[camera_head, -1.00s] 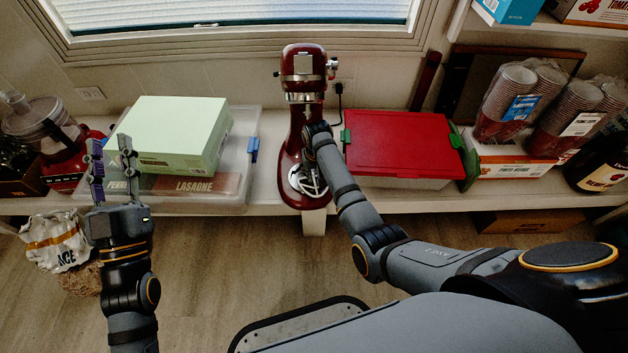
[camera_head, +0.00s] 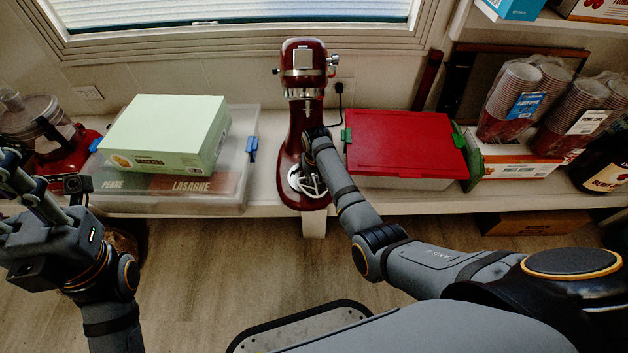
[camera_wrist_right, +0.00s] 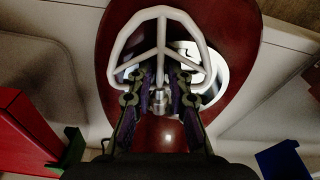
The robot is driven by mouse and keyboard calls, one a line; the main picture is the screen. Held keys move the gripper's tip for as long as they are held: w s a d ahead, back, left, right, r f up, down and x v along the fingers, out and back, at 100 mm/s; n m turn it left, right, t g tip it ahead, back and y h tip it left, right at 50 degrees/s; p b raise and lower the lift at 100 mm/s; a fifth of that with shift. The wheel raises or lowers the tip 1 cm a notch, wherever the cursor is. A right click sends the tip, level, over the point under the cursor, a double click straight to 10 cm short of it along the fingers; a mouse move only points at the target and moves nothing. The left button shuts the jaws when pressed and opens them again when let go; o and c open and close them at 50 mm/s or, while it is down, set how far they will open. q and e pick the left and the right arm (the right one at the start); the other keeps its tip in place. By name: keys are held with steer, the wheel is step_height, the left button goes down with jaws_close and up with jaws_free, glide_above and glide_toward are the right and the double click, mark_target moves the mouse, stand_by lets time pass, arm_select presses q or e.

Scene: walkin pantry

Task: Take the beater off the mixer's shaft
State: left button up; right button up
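The dark red stand mixer (camera_head: 303,62) stands against the wall in the head view. The beater (camera_head: 310,185), a pale wire-like frame, shows low over the mixer's base, well below the mixer head. In the right wrist view the beater (camera_wrist_right: 162,32) has its loop pointing up the picture and its hub between my fingertips. My right gripper (camera_wrist_right: 160,88) closes on the hub from both sides. My left gripper (camera_head: 25,185) is spread and empty at the left edge, partly cut off.
A red-lidded bin (camera_head: 405,143) stands close to the mixer's right. A pale green box (camera_head: 165,130) lies on a clear bin (camera_head: 240,165) to its left. Stacked cups (camera_head: 510,100) stand further right. A narrow strip of shelf is free on each side of the mixer.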

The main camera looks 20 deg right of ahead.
jaws_close()
stand_by(0.3)
